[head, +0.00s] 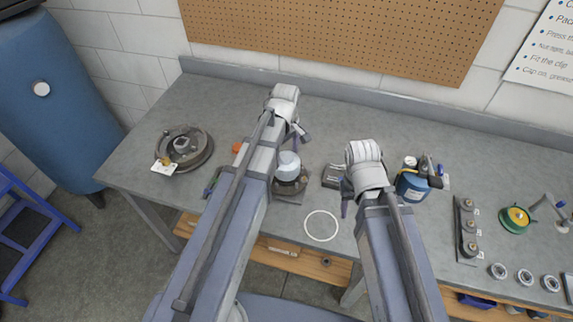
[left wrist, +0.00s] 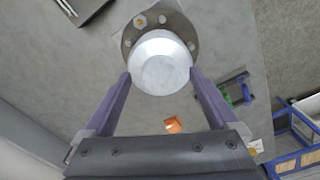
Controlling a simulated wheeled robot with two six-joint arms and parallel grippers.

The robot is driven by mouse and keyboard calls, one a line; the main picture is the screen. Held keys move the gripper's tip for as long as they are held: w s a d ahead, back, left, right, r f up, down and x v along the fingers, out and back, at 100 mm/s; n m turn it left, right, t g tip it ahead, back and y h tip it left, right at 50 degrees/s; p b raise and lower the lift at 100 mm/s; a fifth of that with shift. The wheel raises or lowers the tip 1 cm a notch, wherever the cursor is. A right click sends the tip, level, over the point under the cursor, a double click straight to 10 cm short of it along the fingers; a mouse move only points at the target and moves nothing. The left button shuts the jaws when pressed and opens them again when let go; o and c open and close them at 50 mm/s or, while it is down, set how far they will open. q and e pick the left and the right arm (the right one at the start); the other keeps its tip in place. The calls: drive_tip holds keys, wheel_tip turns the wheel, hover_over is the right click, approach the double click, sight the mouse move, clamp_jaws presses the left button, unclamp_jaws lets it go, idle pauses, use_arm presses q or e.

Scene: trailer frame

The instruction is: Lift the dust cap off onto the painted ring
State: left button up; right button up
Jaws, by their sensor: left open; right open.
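The dust cap (head: 288,165) is a pale rounded dome on the hub, whose grey base plate (head: 291,196) lies on the bench. In the left wrist view the cap (left wrist: 160,62) sits in front of a round flange with holes (left wrist: 131,38). My left gripper (left wrist: 160,74) is open, with one purple finger on each side of the cap. I cannot tell whether the fingers touch it. The painted ring (head: 322,241) is a thin white circle on the bench, right of and nearer than the hub; it is empty. My right gripper (head: 346,206) is open and empty, right of the ring.
A drum with a tag (head: 187,138) lies at the left. An orange piece (head: 237,148) lies near the hub. A blue container (head: 411,188) stands beside my right gripper. A dark rack (head: 468,246), a green-yellow disc (head: 515,219) and several metal rings (head: 525,276) are at the right.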

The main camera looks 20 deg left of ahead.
sight(286, 156)
use_arm(q)
clamp_jaws()
idle(0.7)
drive_tip(key=shift+r, duration=0.1)
wheel_tip(286, 156, up, 10)
drive_tip(key=p, duration=1)
